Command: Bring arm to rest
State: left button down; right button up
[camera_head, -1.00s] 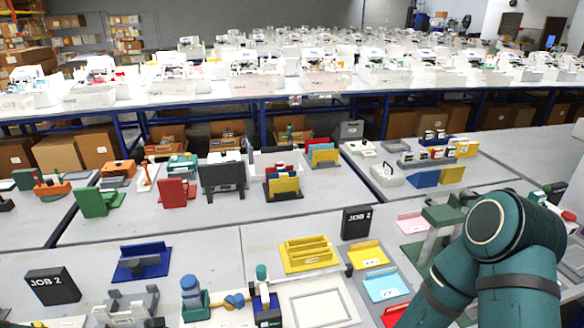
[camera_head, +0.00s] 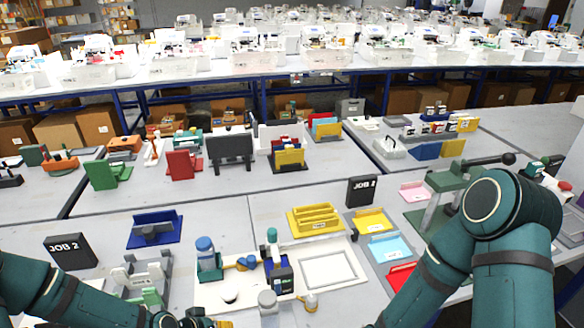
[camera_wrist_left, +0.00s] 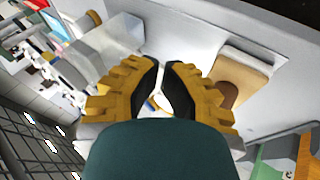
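My left arm comes in at the bottom left of the head view. Its gripper (camera_head: 215,323) is at the bottom edge, mostly cut off, with only a bit of yellow showing. In the left wrist view the yellow fingers with black pads (camera_wrist_left: 162,72) lean toward each other with a narrow gap. I see nothing held between them. My right arm (camera_head: 512,235) is bent at the right of the head view, over the right side of the bench. Its lower link runs down out of the frame and its gripper is not in view.
A green press with a lever (camera_head: 446,193) stands close beside my right arm. Bare grey bench (camera_head: 215,215) lies farther back.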

pick_arm(q)
jog(key=s+d+f+g+y+b, duration=0.2)
jog(key=s+d+f+g+b, duration=0.1)
jog(key=s+d+f, duration=0.3)
jog(key=shift+s+d+f, duration=0.35)
jog(key=shift+d+f, duration=0.1)
jog(key=shift+d, duration=0.05)
